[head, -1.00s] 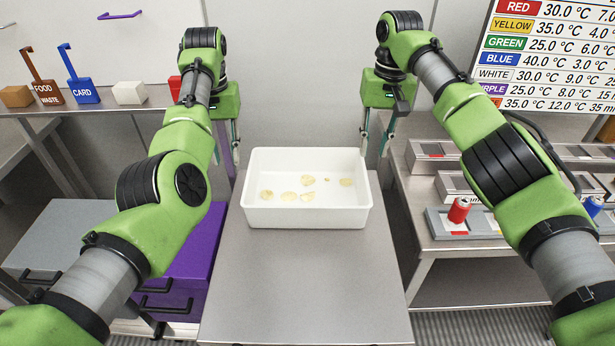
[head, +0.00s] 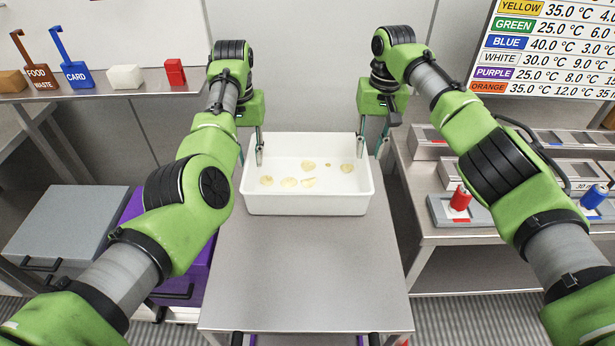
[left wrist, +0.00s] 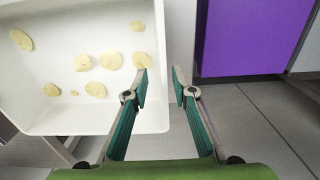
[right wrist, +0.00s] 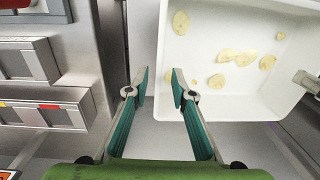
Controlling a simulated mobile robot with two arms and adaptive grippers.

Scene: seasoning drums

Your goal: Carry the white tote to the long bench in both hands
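The white tote (head: 306,204) stands level on a small steel table, with several pale yellow chip-like pieces (head: 309,165) on its floor. My left gripper (head: 250,150) is at the tote's left wall, and my right gripper (head: 371,147) is at its right wall. In the left wrist view, the open fingers (left wrist: 161,84) lie on either side of the tote's wall (left wrist: 150,122). In the right wrist view, the open fingers (right wrist: 159,85) likewise lie on either side of the opposite wall (right wrist: 166,90). I cannot tell which surface is the long bench.
The steel table (head: 305,275) is clear in front of the tote. A bench on the right (head: 425,220) holds trays with red and blue drums. Purple (head: 196,262) and grey (head: 65,215) cabinets stand at left.

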